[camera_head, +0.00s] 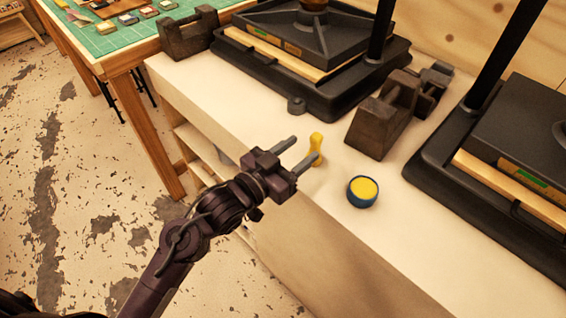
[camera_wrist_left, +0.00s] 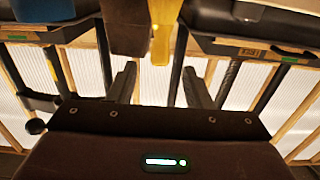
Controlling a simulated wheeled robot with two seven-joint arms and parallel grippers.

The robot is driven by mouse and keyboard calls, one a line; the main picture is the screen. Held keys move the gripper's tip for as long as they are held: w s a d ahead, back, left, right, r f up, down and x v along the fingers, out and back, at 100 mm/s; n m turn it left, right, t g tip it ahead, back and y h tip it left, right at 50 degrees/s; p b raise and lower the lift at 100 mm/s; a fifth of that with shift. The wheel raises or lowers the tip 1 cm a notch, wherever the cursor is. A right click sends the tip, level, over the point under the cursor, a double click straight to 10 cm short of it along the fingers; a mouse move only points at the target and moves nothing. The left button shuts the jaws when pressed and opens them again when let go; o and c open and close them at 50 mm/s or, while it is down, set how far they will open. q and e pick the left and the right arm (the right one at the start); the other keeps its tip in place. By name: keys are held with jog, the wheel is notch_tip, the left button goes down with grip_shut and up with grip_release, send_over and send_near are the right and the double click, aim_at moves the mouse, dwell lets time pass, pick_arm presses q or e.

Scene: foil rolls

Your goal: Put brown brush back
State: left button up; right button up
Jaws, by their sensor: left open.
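I cannot pick out a brown brush for certain in either view. A small yellow upright piece (camera_head: 316,143) stands on the pale bench; it also shows in the left wrist view (camera_wrist_left: 161,28). My left gripper (camera_head: 307,147) is open at the bench's front edge, its fingers pointing toward the yellow piece. In the left wrist view the gap between the fingers (camera_wrist_left: 160,80) looks empty, with the yellow piece beyond it. A blue round pot with a yellow top (camera_head: 362,191) stands to the right of the yellow piece. My right gripper is not in view.
Black presses (camera_head: 320,45) (camera_head: 510,160) stand on the bench (camera_head: 440,260). Dark brown blocks (camera_head: 385,115) (camera_head: 187,35) stand beside them. A table with a green mat (camera_head: 125,40) and small items is at the upper left. The bench front near the pot is clear.

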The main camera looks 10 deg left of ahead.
pick_arm(q)
jog(key=shift+v, duration=2.35)
